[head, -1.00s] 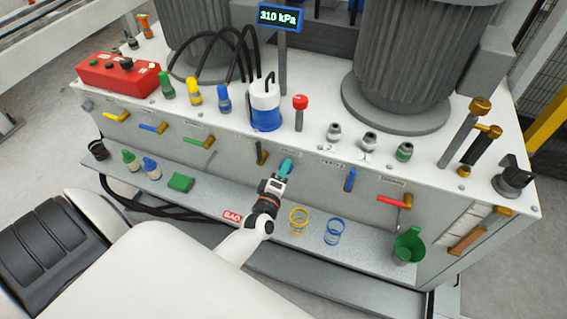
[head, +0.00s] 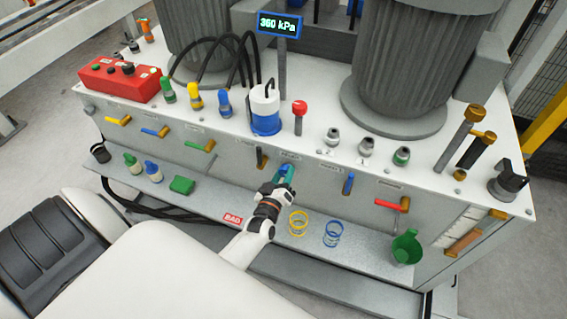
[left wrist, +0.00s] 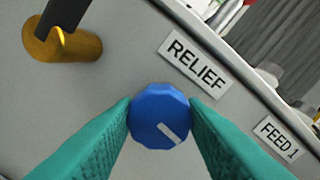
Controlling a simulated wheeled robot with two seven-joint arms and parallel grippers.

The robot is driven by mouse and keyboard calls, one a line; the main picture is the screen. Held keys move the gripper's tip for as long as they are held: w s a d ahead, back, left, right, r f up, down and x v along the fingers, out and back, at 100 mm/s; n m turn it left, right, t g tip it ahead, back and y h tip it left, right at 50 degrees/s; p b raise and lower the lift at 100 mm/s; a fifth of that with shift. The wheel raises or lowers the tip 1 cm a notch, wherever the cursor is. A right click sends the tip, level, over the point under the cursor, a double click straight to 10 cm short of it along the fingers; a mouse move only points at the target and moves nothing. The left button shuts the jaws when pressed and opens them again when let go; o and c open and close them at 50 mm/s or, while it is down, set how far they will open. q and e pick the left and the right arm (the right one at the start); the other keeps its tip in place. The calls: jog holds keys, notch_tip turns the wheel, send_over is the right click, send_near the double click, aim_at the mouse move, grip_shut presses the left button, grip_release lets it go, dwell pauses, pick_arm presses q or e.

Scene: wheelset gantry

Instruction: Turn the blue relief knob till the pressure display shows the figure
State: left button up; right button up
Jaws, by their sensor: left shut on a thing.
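The blue relief knob (left wrist: 159,115) sits on the grey front panel below a RELIEF label (left wrist: 195,65). Its white pointer mark is aimed down and to the right in the left wrist view. My left gripper (head: 287,172) has its teal fingers on both sides of the knob and is shut on it; in the head view the fingers mostly hide the knob. The pressure display (head: 282,24) on its post reads 360 kPa. My right gripper is not in view.
A brass stub with a dark lever (left wrist: 65,45) is left of the knob.

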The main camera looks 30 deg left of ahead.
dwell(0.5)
pick_arm(q)
jog(key=o, duration=1)
jog(key=shift+w, duration=0.1)
jog(key=v, duration=1.2)
